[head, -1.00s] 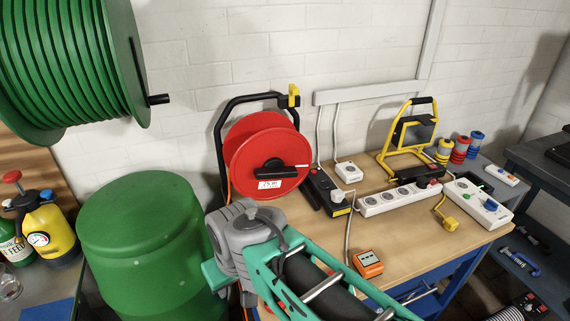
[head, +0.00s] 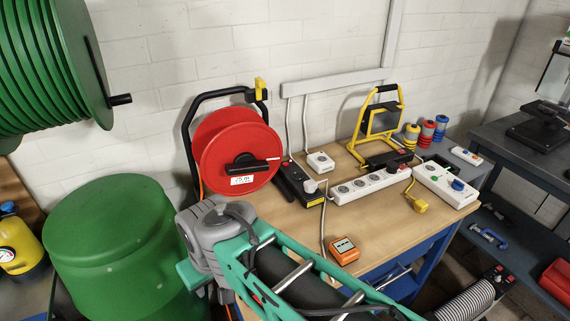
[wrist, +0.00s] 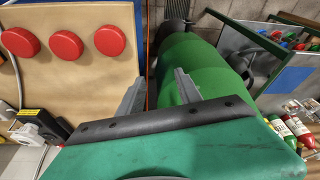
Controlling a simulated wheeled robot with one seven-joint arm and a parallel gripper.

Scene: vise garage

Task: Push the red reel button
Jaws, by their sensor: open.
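A red cable reel (head: 240,145) stands in a black frame at the back left of the bench in the head view, with a black handle bar and a white label on its face. I cannot make out a separate button on it. In the wrist view, three red round discs (wrist: 65,45) show on a tan surface at the upper left; I cannot tell what they belong to. My gripper (wrist: 158,90) shows there with its two grey fingers apart and nothing between them. It is apart from the discs, to their right. My arm hides the front left of the bench in the head view.
A green barrel (head: 115,240) stands left of the bench (head: 290,215), below a green hose reel (head: 50,65). White power strips (head: 370,187), a black strip (head: 297,180), a yellow work lamp (head: 378,125) and an orange box (head: 344,250) crowd the bench top.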

